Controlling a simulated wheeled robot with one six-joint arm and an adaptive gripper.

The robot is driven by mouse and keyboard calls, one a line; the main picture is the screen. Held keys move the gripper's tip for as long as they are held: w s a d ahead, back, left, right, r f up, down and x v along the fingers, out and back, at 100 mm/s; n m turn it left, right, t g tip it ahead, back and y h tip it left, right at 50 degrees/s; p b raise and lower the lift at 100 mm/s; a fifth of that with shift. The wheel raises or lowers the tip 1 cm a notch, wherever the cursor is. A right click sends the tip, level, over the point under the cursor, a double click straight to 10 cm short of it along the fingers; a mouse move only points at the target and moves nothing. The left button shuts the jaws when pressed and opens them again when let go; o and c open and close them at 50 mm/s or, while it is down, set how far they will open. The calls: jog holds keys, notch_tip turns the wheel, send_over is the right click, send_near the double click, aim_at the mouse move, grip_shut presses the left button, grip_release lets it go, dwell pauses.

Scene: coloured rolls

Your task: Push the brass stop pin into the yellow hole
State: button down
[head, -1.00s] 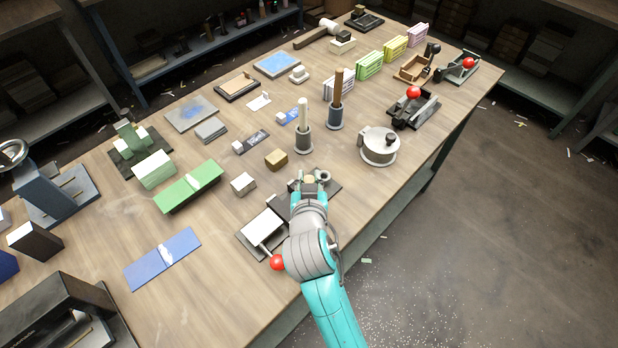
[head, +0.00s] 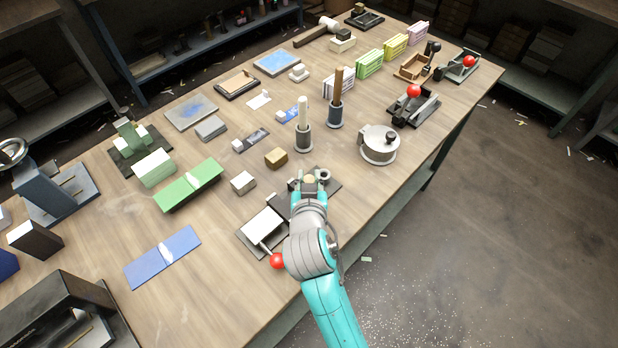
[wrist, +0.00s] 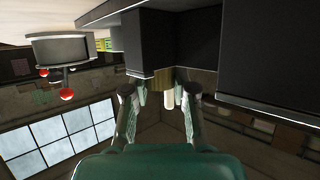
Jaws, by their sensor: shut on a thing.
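My gripper (head: 310,181) is at the dark press-like device (head: 283,205) near the front edge of the bench. In the wrist view my gripper (wrist: 165,98) is shut on a small brass-coloured piece, which I take as the brass stop pin (wrist: 162,78). It lies against a dark block (wrist: 163,40) of the device. A pale cream cylinder (wrist: 169,98) shows between the fingers, just below the brass part. I cannot make out a yellow hole; the gripper and block cover that area.
A white plate (head: 262,226) and a red-knobbed lever (head: 277,261) lie left of my arm. A brass block (head: 276,158), a grey block (head: 243,182) and a round lidded pot (head: 379,147) stand nearby.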

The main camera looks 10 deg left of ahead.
dwell(0.3)
jog(key=c, duration=0.9)
grip_release()
jog(key=shift+o, duration=0.2)
jog(key=v, duration=1.2)
jog(key=shift+s, duration=0.1)
